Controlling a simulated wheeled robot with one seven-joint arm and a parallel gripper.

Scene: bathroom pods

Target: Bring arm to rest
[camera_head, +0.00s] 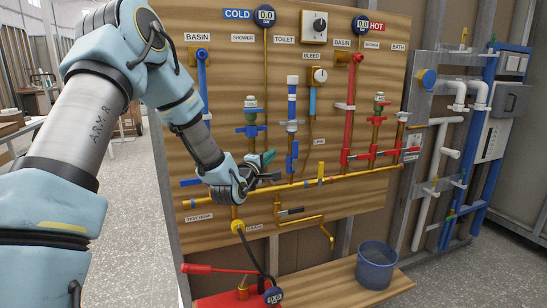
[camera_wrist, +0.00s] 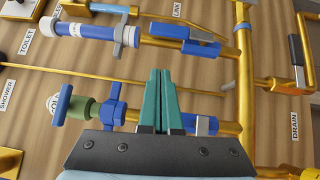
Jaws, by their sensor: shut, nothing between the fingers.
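My arm reaches in from the left of the head view, in front of a wooden plumbing panel (camera_head: 230,120). My gripper (camera_head: 269,157) is close to the panel, just above the horizontal brass pipe (camera_head: 300,185). In the wrist view its two teal fingers (camera_wrist: 160,75) are together with nothing between them. A blue-handled valve (camera_wrist: 200,48) is beyond the fingertips, and another blue valve (camera_wrist: 112,105) is left of the fingers. I cannot tell whether the gripper touches any pipe.
Red valves and pipes (camera_head: 350,110) are on the panel's right half. A blue bucket (camera_head: 376,268) stands on the wooden ledge below. A pressure gauge (camera_head: 273,296) and a red pump (camera_head: 230,298) are below the panel. The floor at left is partly open.

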